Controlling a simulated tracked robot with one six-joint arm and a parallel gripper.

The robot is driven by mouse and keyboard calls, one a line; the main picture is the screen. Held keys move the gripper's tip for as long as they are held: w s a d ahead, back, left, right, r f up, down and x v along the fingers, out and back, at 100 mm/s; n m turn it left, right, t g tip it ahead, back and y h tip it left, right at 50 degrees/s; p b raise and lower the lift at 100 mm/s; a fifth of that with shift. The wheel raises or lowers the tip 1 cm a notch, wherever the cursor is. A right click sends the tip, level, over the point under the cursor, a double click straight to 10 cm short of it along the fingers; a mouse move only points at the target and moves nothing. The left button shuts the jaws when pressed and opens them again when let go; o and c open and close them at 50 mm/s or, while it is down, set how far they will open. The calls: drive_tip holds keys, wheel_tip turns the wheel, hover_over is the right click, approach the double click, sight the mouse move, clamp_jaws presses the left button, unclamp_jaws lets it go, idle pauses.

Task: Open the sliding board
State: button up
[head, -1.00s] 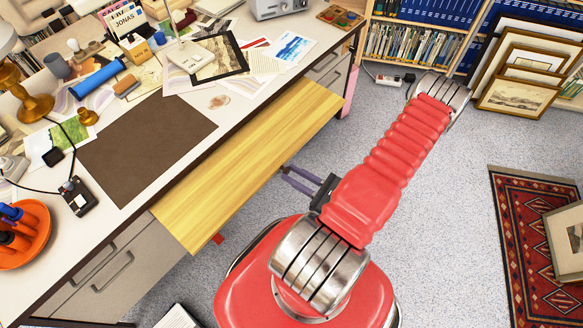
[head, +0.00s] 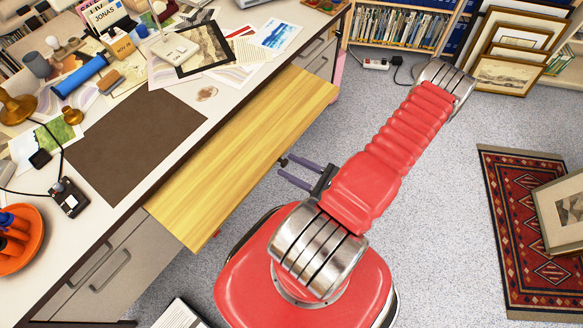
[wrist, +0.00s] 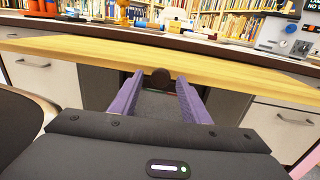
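The sliding board (head: 250,150) is a yellow wooden panel that sticks out from under the desk top along its front. It also spans the wrist view (wrist: 90,50). A dark round knob (head: 283,161) is at its front edge. In the wrist view the knob (wrist: 160,78) shows centred between my fingertips, with gaps on both sides. My gripper (head: 286,170) has two purple fingers and is at the board's front edge. In the wrist view my gripper (wrist: 160,88) is open, and its fingers do not touch the knob. I cannot tell how deep the knob sits between them.
The desk (head: 225,112) carries papers, a brown mat (head: 135,145) and an orange dish (head: 20,240). Grey drawers (head: 115,265) are below. Framed prints (head: 510,75) lean at the back right. A red rug (head: 510,200) lies on the right. Open grey floor lies between.

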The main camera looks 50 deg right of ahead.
drive_tip(key=shift+s, duration=0.1)
drive_tip(key=s+d, duration=0.2)
drive_tip(key=s, duration=1.1)
drive_tip(key=shift+s+d, duration=0.2)
drive_tip(key=shift+d, duration=0.1)
drive_tip(key=shift+f, duration=0.1)
idle(0.9)
